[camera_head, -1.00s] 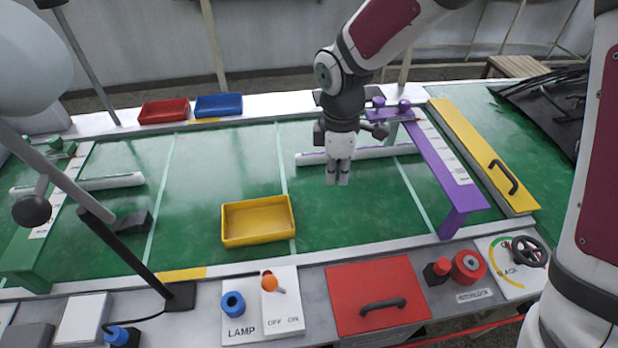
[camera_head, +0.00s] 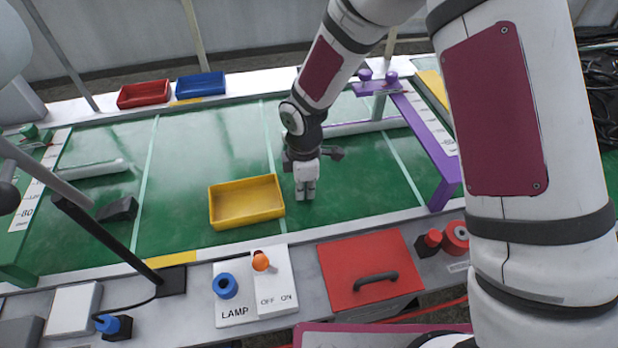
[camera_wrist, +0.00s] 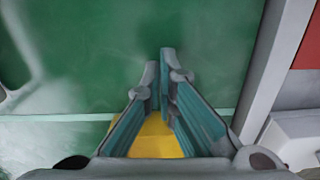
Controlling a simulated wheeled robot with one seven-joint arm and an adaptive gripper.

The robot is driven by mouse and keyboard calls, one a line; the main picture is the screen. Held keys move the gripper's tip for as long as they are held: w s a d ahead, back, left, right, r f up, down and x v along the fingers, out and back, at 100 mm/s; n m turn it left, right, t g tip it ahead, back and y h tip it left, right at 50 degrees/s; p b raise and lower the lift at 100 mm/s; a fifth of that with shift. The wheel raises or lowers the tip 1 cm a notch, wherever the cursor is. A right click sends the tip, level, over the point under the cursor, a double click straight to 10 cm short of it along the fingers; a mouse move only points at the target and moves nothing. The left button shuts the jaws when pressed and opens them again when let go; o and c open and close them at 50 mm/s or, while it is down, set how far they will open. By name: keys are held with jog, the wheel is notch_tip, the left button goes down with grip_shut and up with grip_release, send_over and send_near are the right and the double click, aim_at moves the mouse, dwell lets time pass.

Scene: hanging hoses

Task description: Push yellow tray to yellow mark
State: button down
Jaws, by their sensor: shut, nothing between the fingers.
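The yellow tray (camera_head: 246,203) stands empty on the green table, left of my gripper in the head view. My gripper (camera_head: 305,192) points down, shut and empty, low near the green surface, right of the tray's right wall. A small gap seems to lie between them; I cannot tell exact contact. In the wrist view my gripper (camera_wrist: 159,62) shows its fingers together, with part of the yellow tray (camera_wrist: 155,142) behind them. One yellow mark (camera_head: 172,260) is on the near border, left of the tray. Another yellow mark (camera_head: 186,102) is on the far border.
A red tray (camera_head: 144,94) and a blue tray (camera_head: 201,84) stand at the far edge. A purple frame (camera_head: 428,145) is to the right. A lamp switch (camera_head: 262,262) and red lid (camera_head: 368,275) line the near edge. Green surface around the yellow tray is clear.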

aim_at(222, 207)
jog(key=shift+s+a+r, duration=0.1)
jog(key=shift+s+a, duration=0.1)
jog(key=shift+a, duration=0.5)
jog(key=shift+s+a, duration=0.15)
jog(key=shift+a, duration=0.55)
jog(key=s+a+b, duration=0.1)
jog(key=a, duration=0.4)
jog(key=s+a+b, duration=0.1)
jog(key=a+b, duration=0.1)
jog(key=a, duration=0.4)
jog(key=s+a+b, duration=0.1)
jog(key=a, duration=0.5)
jog(key=shift+s+a+b, duration=0.2)
jog(key=shift+a+b, duration=0.05)
jog(key=shift+b, duration=0.1)
